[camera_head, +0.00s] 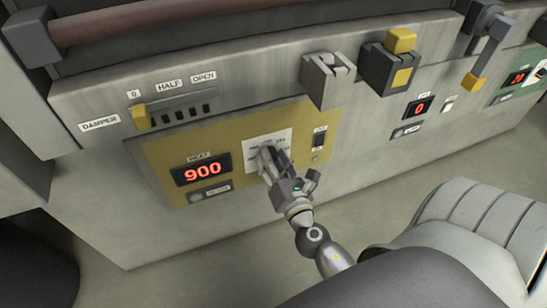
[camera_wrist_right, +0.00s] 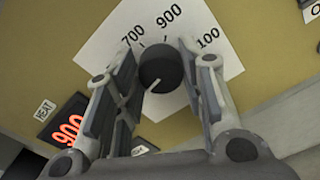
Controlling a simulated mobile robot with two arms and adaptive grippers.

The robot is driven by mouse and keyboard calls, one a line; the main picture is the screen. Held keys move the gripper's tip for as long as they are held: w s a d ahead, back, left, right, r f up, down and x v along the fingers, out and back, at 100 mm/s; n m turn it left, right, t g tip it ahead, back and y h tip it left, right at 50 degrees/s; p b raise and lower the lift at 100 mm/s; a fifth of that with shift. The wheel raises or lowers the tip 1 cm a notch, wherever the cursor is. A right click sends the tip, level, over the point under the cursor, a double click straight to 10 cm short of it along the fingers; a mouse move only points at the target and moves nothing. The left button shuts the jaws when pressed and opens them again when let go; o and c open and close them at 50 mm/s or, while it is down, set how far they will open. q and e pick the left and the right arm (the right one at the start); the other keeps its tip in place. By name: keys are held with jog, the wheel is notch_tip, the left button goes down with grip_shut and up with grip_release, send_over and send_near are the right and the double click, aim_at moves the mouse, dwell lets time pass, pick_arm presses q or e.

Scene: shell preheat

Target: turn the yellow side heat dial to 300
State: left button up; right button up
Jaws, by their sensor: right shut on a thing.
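The yellow side's heat dial is a round black knob (camera_wrist_right: 160,69) with a short white mark towards its lower edge in the right wrist view. It sits on a white scale card (camera_head: 266,139), where 700, 900 and part of another number ending in 100 show. The red heat display (camera_head: 202,170) on the yellow panel (camera_head: 160,156) reads 900. My right gripper (camera_head: 270,157) is at the card and hides the knob in the head view. In the right wrist view its fingers (camera_wrist_right: 160,60) are shut on the knob, one on each side. My left gripper is not in view.
A damper slider (camera_head: 140,116) with a yellow handle is above the heat display. A small switch (camera_head: 319,139) is just right of the card. Grey and yellow block handles (camera_head: 328,80) stick out above. Another display (camera_head: 419,108) reads 0 further right.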

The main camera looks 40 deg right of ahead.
jog(key=shift+f, duration=0.1)
jog(key=o, duration=1)
jog(key=v, duration=1.2)
